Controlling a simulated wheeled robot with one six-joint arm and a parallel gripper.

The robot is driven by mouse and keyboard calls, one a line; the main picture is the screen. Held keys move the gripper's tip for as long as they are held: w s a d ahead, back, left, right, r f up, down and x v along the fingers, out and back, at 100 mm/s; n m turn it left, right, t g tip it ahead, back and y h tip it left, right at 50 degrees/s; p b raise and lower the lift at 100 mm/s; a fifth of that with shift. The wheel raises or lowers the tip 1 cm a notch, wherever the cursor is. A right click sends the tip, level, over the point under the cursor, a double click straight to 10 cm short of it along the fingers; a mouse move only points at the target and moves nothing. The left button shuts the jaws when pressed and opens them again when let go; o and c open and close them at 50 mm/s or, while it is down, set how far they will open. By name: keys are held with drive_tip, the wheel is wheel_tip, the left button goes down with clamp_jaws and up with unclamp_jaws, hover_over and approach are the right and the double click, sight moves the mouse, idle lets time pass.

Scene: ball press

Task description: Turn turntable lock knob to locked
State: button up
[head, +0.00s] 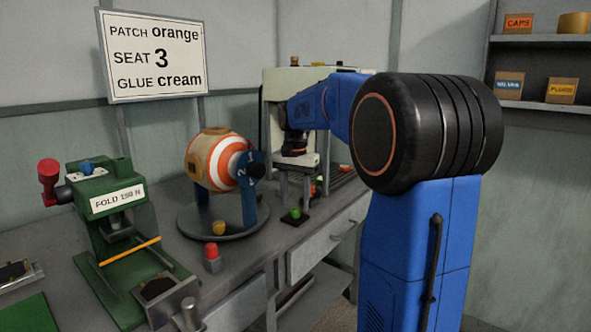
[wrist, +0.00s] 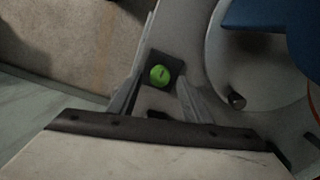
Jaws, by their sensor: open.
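A round green knob (head: 294,214) sits on a small dark square plate at the bench's front edge, right of the turntable (head: 190,232). In the wrist view the green knob (wrist: 159,75) shows a short dark mark on top; I cannot read which setting it means. My gripper (head: 294,193) points down above this knob. In the wrist view my gripper (wrist: 157,88) is open, with one finger on each side of the knob and nothing held. Whether the fingers reach down to the knob's height is unclear. The turntable's grey disc (wrist: 215,70) lies to the right there.
The turntable carries an orange-and-white striped ball (head: 212,160) in a blue support (head: 248,190). A yellow knob (head: 218,228) and a red button (head: 211,250) are near its front. A green press (head: 110,220) stands left. A pale machine (head: 275,90) stands behind my gripper.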

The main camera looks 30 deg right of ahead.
sight(296, 209)
wheel_tip(296, 209, up, 16)
drive_tip(key=shift+f, duration=0.2)
idle(0.6)
drive_tip(key=s+a+f+n+t, duration=0.1)
drive_tip(key=s+a+f+n, duration=0.2)
drive_tip(key=s+a+f, duration=0.35)
drive_tip(key=s+a+f+n+t, duration=0.1)
drive_tip(key=s+a+f+n, duration=0.25)
drive_tip(key=s, duration=0.55)
drive_tip(key=s+a+f+n+t, duration=0.1)
drive_tip(key=s+a+f+n, duration=0.1)
drive_tip(key=s+f, duration=0.5)
drive_tip(key=s+a+f+n+t, duration=0.1)
drive_tip(key=s+a+f+n, duration=0.2)
drive_tip(key=s+f, duration=0.4)
wheel_tip(296, 209, down, 3)
drive_tip(key=shift+a+r+t, duration=0.1)
drive_tip(key=shift+a+t, duration=0.3)
drive_tip(key=shift+a, duration=0.1)
